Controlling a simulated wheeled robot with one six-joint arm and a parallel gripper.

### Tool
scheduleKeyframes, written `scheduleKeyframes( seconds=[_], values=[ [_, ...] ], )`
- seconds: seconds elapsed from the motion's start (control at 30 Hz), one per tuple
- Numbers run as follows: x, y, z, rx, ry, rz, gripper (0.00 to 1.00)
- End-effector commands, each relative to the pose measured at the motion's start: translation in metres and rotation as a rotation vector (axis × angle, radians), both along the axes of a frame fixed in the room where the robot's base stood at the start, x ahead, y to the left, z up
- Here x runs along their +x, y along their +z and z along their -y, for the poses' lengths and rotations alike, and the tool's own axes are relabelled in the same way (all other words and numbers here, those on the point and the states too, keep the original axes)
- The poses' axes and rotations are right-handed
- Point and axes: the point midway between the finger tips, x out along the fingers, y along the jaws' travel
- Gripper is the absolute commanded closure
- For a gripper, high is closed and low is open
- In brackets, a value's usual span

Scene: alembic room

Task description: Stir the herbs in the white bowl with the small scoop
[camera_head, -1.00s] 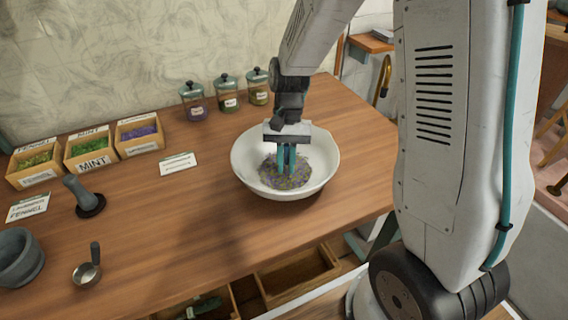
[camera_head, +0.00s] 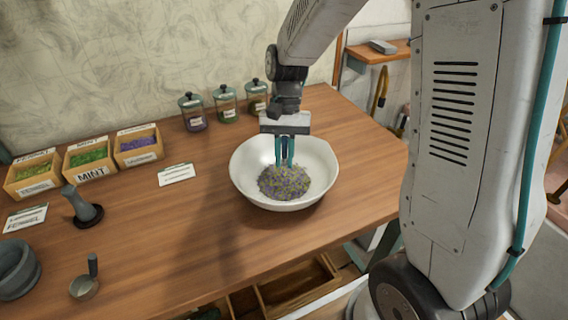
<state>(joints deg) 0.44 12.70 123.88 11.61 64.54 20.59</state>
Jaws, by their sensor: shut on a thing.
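The white bowl (camera_head: 250,187) stands upright on the wooden table, with a heap of mixed purple, green and grey herbs (camera_head: 285,184) in its bottom. My gripper (camera_head: 285,163) points straight down inside the bowl. Its teal fingers are close together, with their tips at the back edge of the herb heap. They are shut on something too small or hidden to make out. A small scoop (camera_head: 84,287), a metal cup with a dark upright handle, sits on the table at the front left, away from my gripper.
Labelled herb boxes (camera_head: 91,173) and a pestle (camera_head: 83,207) on a dark base are on the left. A grey mortar (camera_head: 17,268) is at the front left. Several lidded jars (camera_head: 226,104) stand behind the bowl. The table between bowl and scoop is clear.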

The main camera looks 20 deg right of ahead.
Motion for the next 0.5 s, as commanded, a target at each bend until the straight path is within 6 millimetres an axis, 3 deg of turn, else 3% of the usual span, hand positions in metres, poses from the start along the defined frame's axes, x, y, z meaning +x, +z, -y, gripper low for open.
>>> scheduleKeyframes(
  seconds=[0.5],
  values=[
    [0.000,0.051,0.000,-0.001,0.000,0.002,1.00]
  ],
)
